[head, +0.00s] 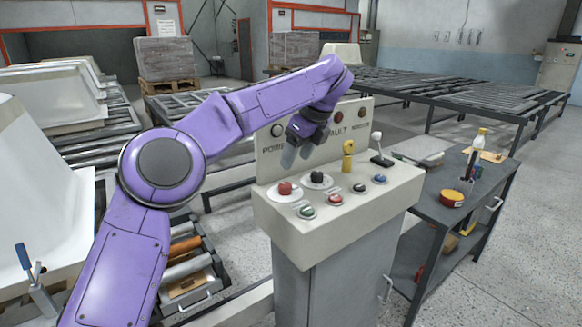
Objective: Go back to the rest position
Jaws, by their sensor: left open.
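My left arm comes in from the left, and its left gripper (294,152) hangs over the control console (335,222), in front of the console's upright back panel (272,160). The gripper is open with nothing seen between its fingers. It appears apart from the red knob (285,188) and the black knob (317,177) below it. My right gripper is not in view.
The console also carries several small buttons, a yellow part (348,155) and a lever (379,150). A dark workbench (445,215) stands to its right. White bathtub shells (40,190) and a drawer of rollers (190,265) lie left. Grey floor (510,260) is open at right.

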